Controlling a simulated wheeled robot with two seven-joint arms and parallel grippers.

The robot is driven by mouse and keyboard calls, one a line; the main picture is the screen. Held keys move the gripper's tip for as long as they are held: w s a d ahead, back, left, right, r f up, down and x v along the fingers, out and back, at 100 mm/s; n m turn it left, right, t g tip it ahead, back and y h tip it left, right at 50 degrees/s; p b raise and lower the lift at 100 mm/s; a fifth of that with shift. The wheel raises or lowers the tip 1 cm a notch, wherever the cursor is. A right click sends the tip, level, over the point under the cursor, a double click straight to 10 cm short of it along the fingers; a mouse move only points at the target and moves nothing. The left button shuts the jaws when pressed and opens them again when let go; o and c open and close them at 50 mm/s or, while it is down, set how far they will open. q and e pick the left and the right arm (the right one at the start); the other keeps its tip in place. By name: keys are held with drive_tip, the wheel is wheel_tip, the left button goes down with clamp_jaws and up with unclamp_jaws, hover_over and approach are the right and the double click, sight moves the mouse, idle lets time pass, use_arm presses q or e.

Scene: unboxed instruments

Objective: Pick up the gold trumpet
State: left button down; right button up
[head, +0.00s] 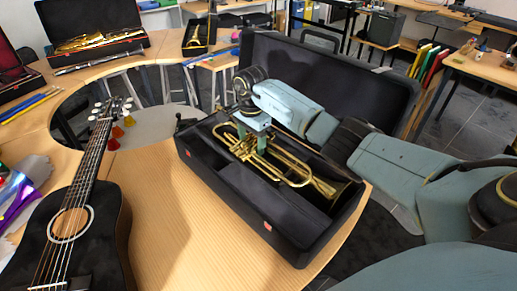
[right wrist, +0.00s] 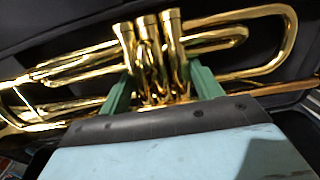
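The gold trumpet (head: 283,162) lies in an open black case (head: 236,188) on the wooden table in the head view. In the right wrist view the trumpet (right wrist: 245,40) spans the picture, with its valves in the middle. My right gripper (head: 256,143) reaches down into the case over the valve section. In the right wrist view, the green fingers of my right gripper (right wrist: 160,90) stand apart on either side of the valves. Whether they touch the valves cannot be told. The fingertips are hidden behind the trumpet. My left gripper is not in view.
The raised case lid (head: 330,85) stands behind my right arm. A black guitar (head: 105,225) lies on the table at the left. Another open case (head: 95,30) with brass instruments sits at the back left. Bare table lies between guitar and trumpet case.

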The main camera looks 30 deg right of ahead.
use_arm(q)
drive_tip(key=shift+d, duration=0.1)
use_arm(e)
drive_tip(key=shift+w+r, duration=0.1)
drive_tip(key=c, duration=0.6)
